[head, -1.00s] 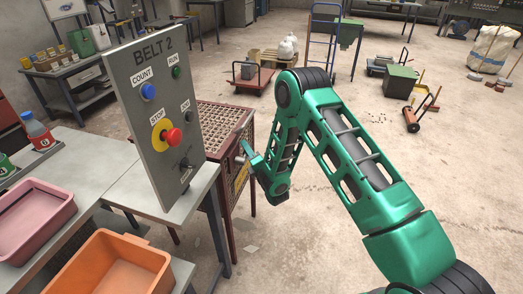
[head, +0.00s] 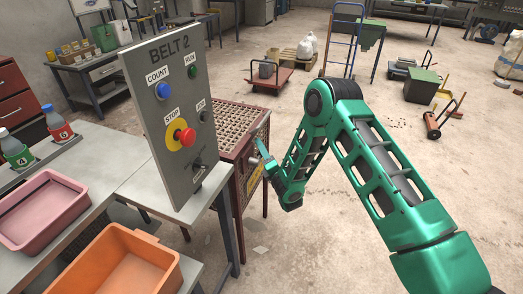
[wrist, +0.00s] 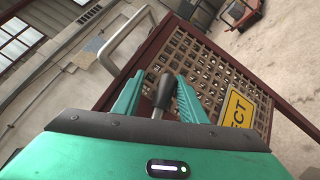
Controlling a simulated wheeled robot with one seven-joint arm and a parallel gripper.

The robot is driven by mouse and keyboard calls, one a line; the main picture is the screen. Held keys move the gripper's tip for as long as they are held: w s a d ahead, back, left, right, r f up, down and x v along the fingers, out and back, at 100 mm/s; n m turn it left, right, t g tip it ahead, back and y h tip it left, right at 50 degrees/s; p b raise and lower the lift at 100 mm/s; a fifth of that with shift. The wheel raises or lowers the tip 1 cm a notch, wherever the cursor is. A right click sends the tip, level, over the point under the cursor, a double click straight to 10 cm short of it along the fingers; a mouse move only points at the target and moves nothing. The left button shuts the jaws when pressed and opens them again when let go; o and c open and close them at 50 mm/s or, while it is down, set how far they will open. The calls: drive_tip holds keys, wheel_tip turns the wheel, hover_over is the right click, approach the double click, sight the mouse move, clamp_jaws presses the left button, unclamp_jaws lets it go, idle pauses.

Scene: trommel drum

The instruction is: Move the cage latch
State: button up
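The cage (head: 232,119) has a red-brown frame and a lattice top, and stands behind the grey panel in the head view. In the wrist view its lattice side (wrist: 215,75) fills the middle right. The latch appears to be a lever with a black knob (wrist: 163,92) on a metal shaft. My gripper (wrist: 161,80) is open, with one green finger on each side of the knob. The right finger is close to the knob; I cannot tell if it touches. In the head view my gripper (head: 262,150) is at the cage's right side, its fingers small and partly hidden.
A grey BELT 2 panel (head: 165,110) with buttons stands left of the cage. A pale metal handle (wrist: 126,38) shows at upper left in the wrist view. A pink bin (head: 42,212) and an orange bin (head: 118,268) are at left.

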drive_tip(key=shift+s+a, duration=0.1)
drive_tip(key=shift+a, duration=0.1)
drive_tip(key=v, duration=1)
drive_tip(key=shift+s+d, duration=0.25)
drive_tip(key=shift+f, duration=0.1)
